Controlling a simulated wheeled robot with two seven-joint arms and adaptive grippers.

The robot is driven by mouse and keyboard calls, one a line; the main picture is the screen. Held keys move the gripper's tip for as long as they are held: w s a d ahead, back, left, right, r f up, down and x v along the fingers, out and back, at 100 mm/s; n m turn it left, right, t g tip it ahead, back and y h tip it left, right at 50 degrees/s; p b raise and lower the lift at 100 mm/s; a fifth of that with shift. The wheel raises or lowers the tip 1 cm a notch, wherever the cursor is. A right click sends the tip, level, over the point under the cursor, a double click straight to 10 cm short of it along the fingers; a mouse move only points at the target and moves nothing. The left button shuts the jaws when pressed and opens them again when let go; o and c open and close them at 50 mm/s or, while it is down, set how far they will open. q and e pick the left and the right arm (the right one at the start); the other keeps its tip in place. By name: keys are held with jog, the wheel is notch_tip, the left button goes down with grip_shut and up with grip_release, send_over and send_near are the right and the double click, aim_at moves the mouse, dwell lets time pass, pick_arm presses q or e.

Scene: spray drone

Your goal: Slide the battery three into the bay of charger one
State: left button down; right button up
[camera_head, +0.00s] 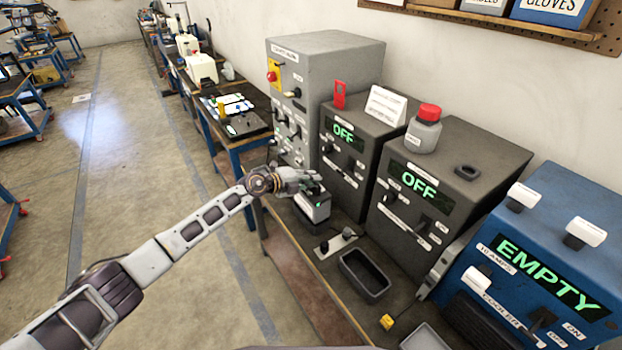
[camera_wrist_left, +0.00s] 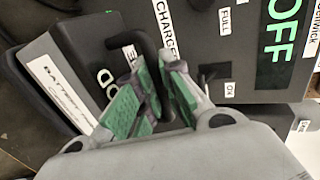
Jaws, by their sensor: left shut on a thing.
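Battery three (camera_head: 315,208) is a grey and black block with a black handle and a small green display. It stands close before the front of the left dark charger (camera_head: 352,190), whose screen reads OFF. In the left wrist view the battery (camera_wrist_left: 62,88) shows a white label, only partly readable. My left gripper (camera_head: 308,180) is shut on its handle; its green pads show in the left wrist view (camera_wrist_left: 155,90). The charger's front (camera_wrist_left: 235,65) is right beside the fingers there. The bay is hidden, so I cannot tell whether the battery has entered it. My right gripper is out of view.
A second dark charger (camera_head: 450,165), also reading OFF, stands to the right with a red-capped bottle (camera_head: 424,132) on top. A blue unit (camera_head: 560,265) reads EMPTY. A tall grey cabinet (camera_head: 325,65) stands at left. An empty black tray (camera_head: 364,275) sits on the bench.

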aim_at(303, 193)
pick_arm(q)
jog(key=shift+w+d+f+b, duration=0.1)
jog(key=shift+f+b, duration=1.5)
jog(key=shift+f, duration=1.05)
dwell(2.9)
jog(key=c, duration=1.5)
grip_release()
jog(key=shift+s+f, duration=0.3)
jog(key=shift+f, duration=0.3)
jog(key=shift+s+a+r, duration=0.1)
jog(key=shift+a+r, duration=0.15)
jog(key=shift+a, duration=0.05)
jog(key=shift+v, duration=0.8)
jog(key=shift+r+v, duration=0.15)
jog(key=shift+v, duration=2.3)
jog(key=shift+r+v, duration=0.1)
jog(key=shift+v, duration=2.35)
